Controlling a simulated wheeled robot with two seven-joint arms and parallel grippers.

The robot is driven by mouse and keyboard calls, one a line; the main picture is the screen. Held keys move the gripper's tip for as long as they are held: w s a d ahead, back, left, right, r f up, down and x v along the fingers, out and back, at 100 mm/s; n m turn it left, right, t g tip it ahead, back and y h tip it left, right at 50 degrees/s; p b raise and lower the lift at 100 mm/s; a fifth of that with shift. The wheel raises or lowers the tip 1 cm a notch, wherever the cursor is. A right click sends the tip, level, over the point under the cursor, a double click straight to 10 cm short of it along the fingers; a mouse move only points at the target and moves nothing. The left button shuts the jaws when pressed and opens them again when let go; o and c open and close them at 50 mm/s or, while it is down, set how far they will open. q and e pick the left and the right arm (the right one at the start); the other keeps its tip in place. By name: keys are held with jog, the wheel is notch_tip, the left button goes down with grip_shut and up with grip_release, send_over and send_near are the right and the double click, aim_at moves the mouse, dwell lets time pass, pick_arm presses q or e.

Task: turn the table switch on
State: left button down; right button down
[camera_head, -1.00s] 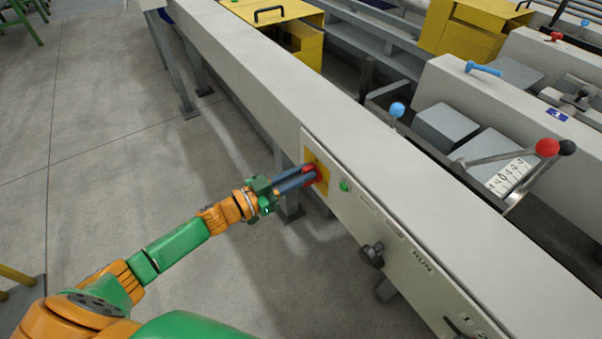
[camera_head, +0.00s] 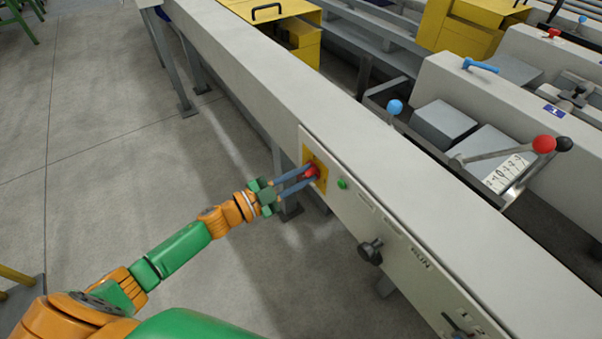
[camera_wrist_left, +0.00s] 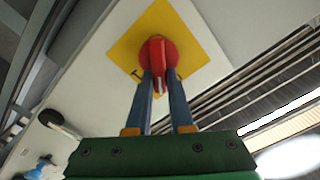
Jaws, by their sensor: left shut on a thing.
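The table switch is a red rotary knob (camera_head: 311,172) on a yellow square plate (camera_head: 321,183), set in the pale side panel of the long table. My left gripper (camera_head: 306,174) reaches it from the left, with its two blue-grey fingers shut on the knob's raised grip. In the left wrist view, the red knob (camera_wrist_left: 157,50) has its fin between the fingertips (camera_wrist_left: 160,77), one finger on each side. The yellow plate (camera_wrist_left: 133,50) shows around it. The fingers hide part of the knob. My right gripper is not in view.
On the same panel are a green button (camera_head: 342,183) and a black knob (camera_head: 371,251) near the word RUN. Levers with a red ball (camera_head: 543,144) and a blue ball (camera_head: 394,107) stand beyond the table. The floor (camera_head: 120,140) left of the table is clear.

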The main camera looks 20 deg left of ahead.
pick_arm(q)
jog(key=m+b, duration=0.1)
jog(key=m, duration=0.2)
jog(key=f+m, duration=0.1)
jog(key=m, duration=0.3)
jog(key=m+b, duration=0.1)
jog(key=m, duration=0.2)
jog(key=shift+s+d+f+b, duration=0.25)
jog(key=shift+d+f+b, duration=0.05)
jog(key=shift+b, duration=0.05)
jog(key=shift+m, duration=0.5)
jog(key=c, duration=0.8)
grip_release()
jog(key=shift+a, duration=0.1)
jog(key=v, duration=0.7)
